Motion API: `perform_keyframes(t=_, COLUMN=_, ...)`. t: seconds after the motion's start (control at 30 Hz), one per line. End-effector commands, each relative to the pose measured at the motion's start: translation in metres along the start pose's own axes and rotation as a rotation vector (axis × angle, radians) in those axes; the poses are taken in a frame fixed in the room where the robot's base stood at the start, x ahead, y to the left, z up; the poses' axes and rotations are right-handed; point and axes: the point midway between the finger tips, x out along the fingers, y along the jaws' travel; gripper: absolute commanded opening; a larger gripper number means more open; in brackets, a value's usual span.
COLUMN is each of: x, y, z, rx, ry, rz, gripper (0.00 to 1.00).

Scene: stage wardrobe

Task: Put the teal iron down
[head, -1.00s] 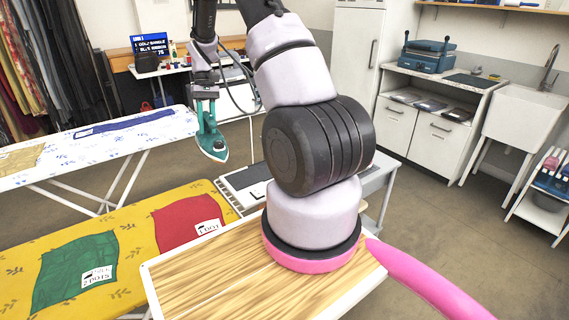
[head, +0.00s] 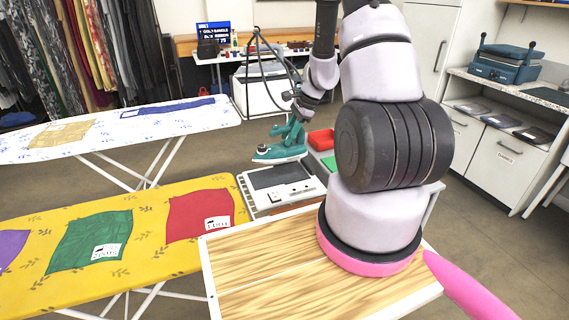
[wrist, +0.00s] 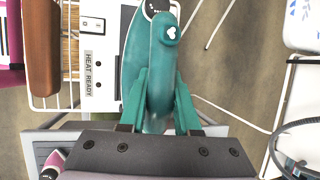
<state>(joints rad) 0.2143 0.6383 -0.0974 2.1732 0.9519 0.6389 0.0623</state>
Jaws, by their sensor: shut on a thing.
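The teal iron (head: 278,153) hangs from my gripper (head: 294,130) in the head view, roughly level, with its nose to the left. It appears just above the far edge of a dark plate (head: 279,176) on a white-framed stand (head: 290,198); I cannot tell whether it touches. The iron's sole is hidden there.
A yellow ironing board (head: 150,270) with coloured cloths is at left, a white patterned board (head: 100,150) behind it. A red tray (head: 321,140) lies right of the iron. A wooden-topped surface (head: 262,270) is in front. A cable (head: 247,75) loops near my arm.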

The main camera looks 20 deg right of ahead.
Motion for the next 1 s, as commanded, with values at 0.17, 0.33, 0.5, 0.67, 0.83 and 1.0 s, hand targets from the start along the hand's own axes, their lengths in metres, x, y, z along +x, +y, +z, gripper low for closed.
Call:
perform_keyframes(t=0.17, x=0.024, y=0.005, z=-0.010, rx=-0.001, ry=-0.002, rz=0.001, gripper=0.00)
perform_keyframes(t=0.33, x=0.038, y=0.008, z=-0.016, rx=-0.001, ry=-0.002, rz=0.002, gripper=0.00)
perform_keyframes(t=0.5, x=0.060, y=0.012, z=-0.025, rx=-0.001, ry=-0.003, rz=0.001, gripper=0.00)
perform_keyframes(t=0.67, x=0.066, y=0.012, z=-0.027, rx=-0.005, ry=-0.001, rz=-0.001, gripper=0.00)
perform_keyframes(t=0.83, x=0.066, y=0.012, z=-0.027, rx=-0.005, ry=-0.001, rz=-0.001, gripper=0.00)
perform_keyframes(t=1.0, x=0.067, y=0.013, z=-0.028, rx=-0.005, ry=-0.001, rz=0.000, gripper=0.58)
